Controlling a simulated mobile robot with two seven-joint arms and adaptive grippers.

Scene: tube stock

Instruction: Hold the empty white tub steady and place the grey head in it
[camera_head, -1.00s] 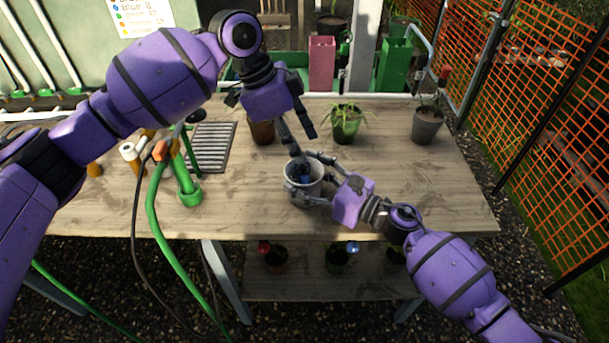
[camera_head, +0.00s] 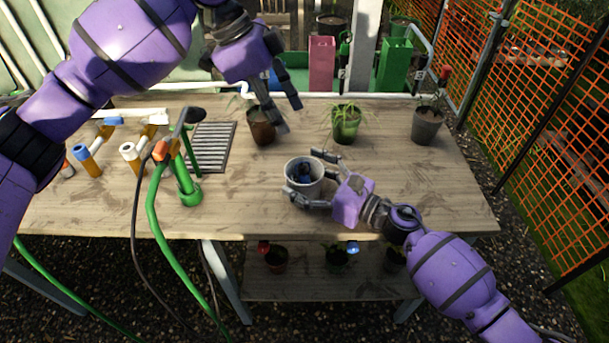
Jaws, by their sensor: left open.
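The white tub (camera_head: 291,172) stands upright on the bench near its front edge. A dark grey thing with blue on it, probably the grey head (camera_head: 304,176), lies inside the tub; its shape is partly lost in shadow. My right gripper (camera_head: 312,178) has its fingers spread around the tub, one behind the rim and one along the front, and looks slightly apart from it. My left gripper (camera_head: 288,117) is open and empty, above and behind the tub, in front of the brown pot.
The brown pot (camera_head: 262,132), a green pot (camera_head: 345,130) and a dark grey pot (camera_head: 425,128) stand along the back. At left are a slatted grey tray (camera_head: 222,148), a green hose stand (camera_head: 188,192) and several orange-bodied fittings (camera_head: 91,166).

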